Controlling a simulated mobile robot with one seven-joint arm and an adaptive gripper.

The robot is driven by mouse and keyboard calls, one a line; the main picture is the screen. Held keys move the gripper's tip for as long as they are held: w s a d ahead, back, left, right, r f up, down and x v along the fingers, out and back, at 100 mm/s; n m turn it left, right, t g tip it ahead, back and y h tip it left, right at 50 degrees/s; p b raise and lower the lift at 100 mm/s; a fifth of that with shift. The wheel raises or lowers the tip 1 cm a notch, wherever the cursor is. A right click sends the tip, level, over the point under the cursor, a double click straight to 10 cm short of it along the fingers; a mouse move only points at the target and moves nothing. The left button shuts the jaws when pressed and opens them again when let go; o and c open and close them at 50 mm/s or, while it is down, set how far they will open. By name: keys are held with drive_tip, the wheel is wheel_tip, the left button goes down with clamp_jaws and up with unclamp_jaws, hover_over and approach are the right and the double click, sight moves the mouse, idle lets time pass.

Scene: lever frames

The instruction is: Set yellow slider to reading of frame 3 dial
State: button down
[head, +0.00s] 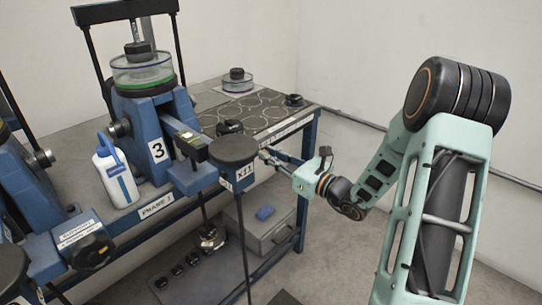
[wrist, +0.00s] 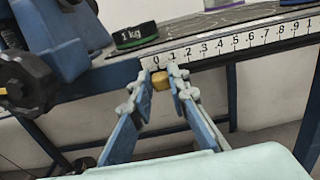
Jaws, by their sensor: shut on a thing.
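The yellow slider (wrist: 160,81) sits at the front edge of the bench, just below the white number scale (wrist: 235,42), near the 0 and 1 marks. My gripper (wrist: 161,77) is shut on it, one finger on each side. In the head view my gripper (head: 264,154) is at the bench edge, partly behind a black round knob; the slider cannot be made out there. Blue frame 3 (head: 157,151) stands left of my gripper. A small box with a pale greenish face (head: 188,135) is on its arm; I cannot read any dial value.
The black knob (head: 234,150) on a post stands close left of my gripper. A green-banded 1 kg weight (wrist: 134,35) lies on the bench behind the scale. A white-and-blue bottle (head: 117,175) is left of frame 3. Floor right of the bench is clear.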

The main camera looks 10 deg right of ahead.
drive_tip(key=w+d, duration=0.1)
drive_tip(key=d, duration=0.1)
drive_tip(key=w+d, duration=0.2)
drive_tip(key=w+d+p, duration=0.1)
drive_tip(key=d, duration=0.1)
drive_tip(key=shift+w+d, duration=0.25)
drive_tip(key=shift+w, duration=0.1)
drive_tip(key=c, duration=1.8)
unclamp_jaws()
drive_tip(key=shift+c, duration=0.2)
drive_tip(key=shift+s, duration=0.1)
drive_tip(key=v, duration=1.2)
